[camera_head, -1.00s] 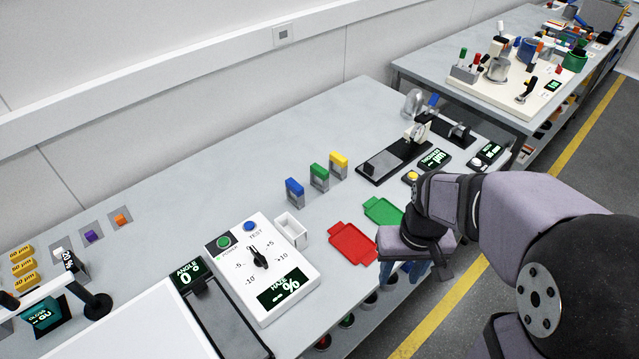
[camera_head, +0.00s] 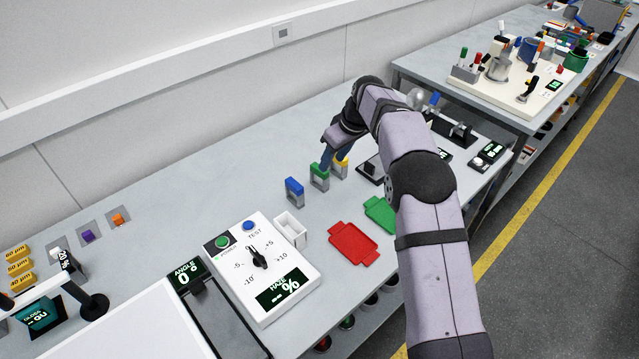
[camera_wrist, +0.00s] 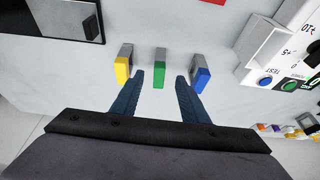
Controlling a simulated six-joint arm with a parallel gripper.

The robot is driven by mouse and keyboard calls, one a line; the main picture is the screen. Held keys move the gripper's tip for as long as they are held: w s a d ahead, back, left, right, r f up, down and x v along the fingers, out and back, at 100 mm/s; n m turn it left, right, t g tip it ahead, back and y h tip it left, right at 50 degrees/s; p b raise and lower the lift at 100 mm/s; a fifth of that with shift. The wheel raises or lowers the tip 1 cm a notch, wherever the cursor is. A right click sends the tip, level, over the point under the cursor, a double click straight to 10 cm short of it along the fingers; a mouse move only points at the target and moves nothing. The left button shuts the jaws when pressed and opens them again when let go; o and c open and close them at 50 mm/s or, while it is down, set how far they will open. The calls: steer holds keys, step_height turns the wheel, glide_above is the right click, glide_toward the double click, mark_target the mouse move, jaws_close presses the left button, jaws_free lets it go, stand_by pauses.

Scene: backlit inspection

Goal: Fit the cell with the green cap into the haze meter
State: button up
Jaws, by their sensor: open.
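The cell with the green cap (camera_head: 319,172) stands upright on the bench between the blue-capped cell (camera_head: 295,190) and the yellow-capped cell (camera_head: 341,163). My gripper (camera_head: 330,160) is open above this row, close to the green and yellow cells. In the wrist view the green cap (camera_wrist: 159,82) lies between my two open fingers (camera_wrist: 160,88), with the yellow cap (camera_wrist: 122,72) to the left and the blue cap (camera_wrist: 202,78) to the right. The haze meter (camera_head: 262,265) is a white box with a dial and a "HAZE %" display. A white open-topped holder (camera_head: 291,229) sits at its back right.
A red tray (camera_head: 352,243) and a green tray (camera_head: 379,214) lie right of the haze meter. A black device (camera_head: 371,170) stands right of the cells. The wall runs behind the bench, with bare bench between it and the cells.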

mark_target(320, 178)
steer(key=shift+n, duration=0.4)
steer(key=shift+w+a+r+p+x, duration=0.15)
steer(key=shift+p+x, duration=0.55)
steer(key=shift+x, duration=0.7)
steer(key=shift+w+a+r+p+x, duration=0.15)
steer(key=shift+p+x, duration=0.55)
steer(key=shift+x, duration=0.7)
steer(key=shift+w+a+p+x, duration=0.25)
steer(key=shift+p+x, duration=0.45)
steer(key=shift+x, duration=0.7)
jaws_close()
